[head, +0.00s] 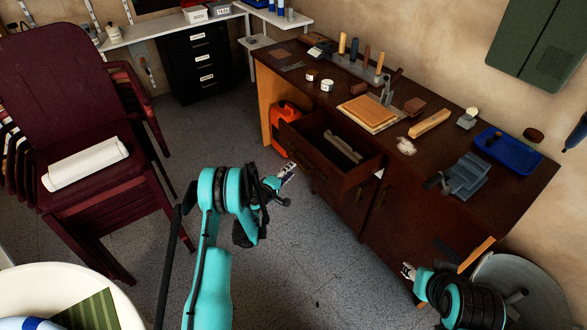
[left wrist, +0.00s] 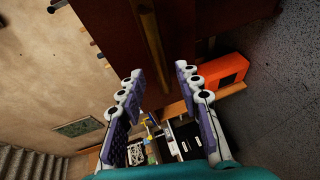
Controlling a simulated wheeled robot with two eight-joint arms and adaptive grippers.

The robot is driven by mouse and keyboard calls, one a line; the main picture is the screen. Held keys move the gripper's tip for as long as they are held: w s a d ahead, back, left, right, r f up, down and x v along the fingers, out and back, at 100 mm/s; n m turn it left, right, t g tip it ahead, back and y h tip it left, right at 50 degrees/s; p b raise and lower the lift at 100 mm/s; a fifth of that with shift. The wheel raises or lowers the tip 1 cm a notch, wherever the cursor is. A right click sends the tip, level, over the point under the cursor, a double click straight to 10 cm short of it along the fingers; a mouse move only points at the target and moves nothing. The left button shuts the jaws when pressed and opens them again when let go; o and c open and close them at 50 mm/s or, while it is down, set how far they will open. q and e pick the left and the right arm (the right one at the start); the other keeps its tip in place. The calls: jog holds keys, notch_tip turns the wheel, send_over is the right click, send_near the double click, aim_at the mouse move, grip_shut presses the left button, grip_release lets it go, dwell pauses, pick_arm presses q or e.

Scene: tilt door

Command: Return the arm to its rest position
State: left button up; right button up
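My left arm comes up from the bottom middle of the head view. Its gripper (head: 287,171) hangs in free air in front of the workbench, just left of the open drawer. In the left wrist view the left gripper (left wrist: 161,105) has its two fingers apart with nothing held between them. My right gripper (head: 408,271) is at the lower right of the head view, in front of the bench's lower front. It is small there, and its finger opening is unclear. The open drawer (head: 338,160) sticks out of the bench.
The dark workbench (head: 440,185) holds tools, a blue tray (head: 508,150) and a vise (head: 465,176). An orange can (head: 284,125) stands beside the drawer. Stacked red chairs (head: 75,130) are at left, a round bin (head: 520,290) at lower right. Open grey floor (head: 225,140) lies between.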

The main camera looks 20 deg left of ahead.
pick_arm(q)
jog(key=shift+s, duration=0.1)
dwell(0.4)
jog(key=s+d+r+m+g, duration=0.1)
jog(key=s+d+r+m, duration=0.15)
jog(key=r, duration=0.45)
jog(key=s+d+r+m+g, duration=0.2)
jog(key=s+d+r, duration=0.15)
jog(key=r, duration=0.45)
jog(key=s+d+r+m+g, duration=0.1)
jog(key=s+d+r+m, duration=0.25)
jog(key=r, duration=0.35)
jog(key=s+a+r+m+g+y, duration=0.1)
jog(key=s+m+g+y, duration=0.1)
jog(key=s, duration=1.3)
jog(key=s+r+m+g+y, duration=0.1)
jog(key=s+m, duration=0.3)
jog(key=s, duration=1.2)
jog(key=shift+s+a+g+y, duration=0.2)
jog(key=shift+a+g+y, duration=0.2)
jog(key=shift+g+y, duration=0.1)
